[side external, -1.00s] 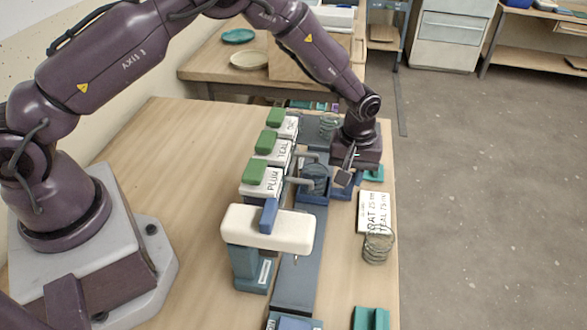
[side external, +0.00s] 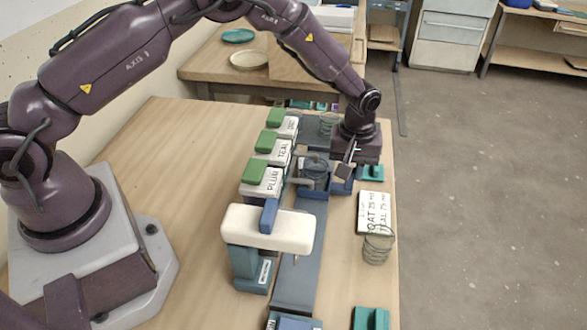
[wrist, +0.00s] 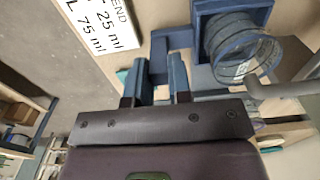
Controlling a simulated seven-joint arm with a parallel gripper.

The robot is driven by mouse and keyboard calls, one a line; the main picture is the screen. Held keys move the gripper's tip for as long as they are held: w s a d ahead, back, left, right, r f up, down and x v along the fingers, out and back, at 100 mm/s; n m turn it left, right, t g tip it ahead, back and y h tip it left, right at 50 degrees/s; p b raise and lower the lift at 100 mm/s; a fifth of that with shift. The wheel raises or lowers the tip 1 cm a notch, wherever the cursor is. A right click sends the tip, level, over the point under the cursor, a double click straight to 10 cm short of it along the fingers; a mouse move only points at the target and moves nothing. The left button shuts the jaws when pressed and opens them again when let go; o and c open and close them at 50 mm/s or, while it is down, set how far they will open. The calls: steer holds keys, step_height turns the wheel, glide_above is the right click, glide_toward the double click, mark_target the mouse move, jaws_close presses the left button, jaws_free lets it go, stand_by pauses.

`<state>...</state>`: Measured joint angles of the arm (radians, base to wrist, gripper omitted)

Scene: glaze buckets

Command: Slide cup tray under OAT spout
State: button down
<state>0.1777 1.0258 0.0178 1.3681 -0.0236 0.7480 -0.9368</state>
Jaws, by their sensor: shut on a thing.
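The blue cup tray (side external: 316,191) sits on the grey rail, with a clear cup (side external: 315,168) standing in it. The cup is near the TEAL bucket's spout, on the near side of OAT; whether it is directly under the spout is unclear. The white OAT bucket (side external: 288,127) with a green top is the farthest of three; its spout is hard to make out. My gripper (side external: 346,170) is shut on the tray's blue handle at the right. The wrist view shows the tray (wrist: 199,22), the cup (wrist: 238,50) and my gripper (wrist: 155,88) at the handle.
The TEAL (side external: 275,152) and PLUM (side external: 262,181) buckets stand left of the grey rail (side external: 304,245). A white-topped machine (side external: 268,228) overhangs the rail's near part. A recipe card (side external: 371,212) and a wire coil (side external: 377,247) lie to the right.

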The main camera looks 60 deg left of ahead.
steer(key=c, duration=1.1)
jaws_free()
steer(key=shift+r, duration=0.1)
steer(key=shift+r, duration=3.4)
